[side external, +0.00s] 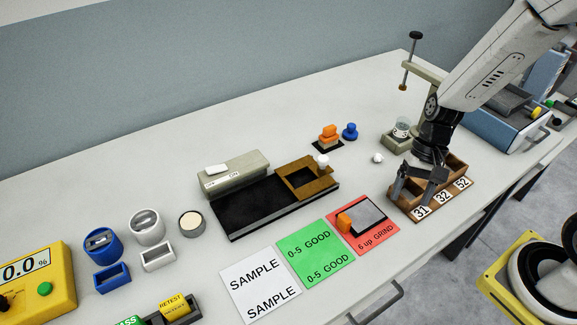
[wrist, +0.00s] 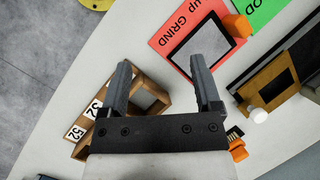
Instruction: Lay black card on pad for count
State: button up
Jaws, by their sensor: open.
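My gripper (side external: 414,187) is open, its fingers pointing down over the wooden box with compartments numbered 31, 32 and 52 (side external: 451,196). In the wrist view my gripper (wrist: 160,68) has nothing visible held between its fingers, with part of the box (wrist: 152,99) below. A flat grey-faced, dark-edged plate with an orange handle (side external: 366,215) lies on the red "6 up GRIND" sheet (side external: 377,244); it also shows in the wrist view (wrist: 208,48). I cannot tell whether this is the black card. A long black pad (side external: 252,207) lies left of the sheet, beside a brown frame (side external: 321,187).
Green "0-5 GOOD" (side external: 313,255) and white "SAMPLE" (side external: 258,282) sheets lie along the front. Orange blocks (side external: 329,132) and a blue knob (side external: 350,131) stand behind. Blue (side external: 103,246) and white cups and a yellow meter (side external: 35,285) stand left.

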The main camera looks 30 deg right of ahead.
jog(key=shift+w+d+r+n+t+h, duration=0.2)
jog(key=shift+r+n+t+h, duration=0.55)
jog(key=shift+n, duration=0.5)
jog(key=shift+w+d+r+n+t+h, duration=0.1)
jog(key=shift+d+r+n+t+h, duration=0.1)
jog(key=shift+r+n+t+h, duration=0.7)
jog(key=shift+w+d+r+n+t+h, duration=0.1)
jog(key=shift+d+r+n+t+h, duration=0.2)
jog(key=shift+r+n+t, duration=1)
jog(key=shift+a+f+n+g, duration=0.1)
jog(key=shift+f+n+g, duration=0.2)
jog(key=shift+g, duration=0.25)
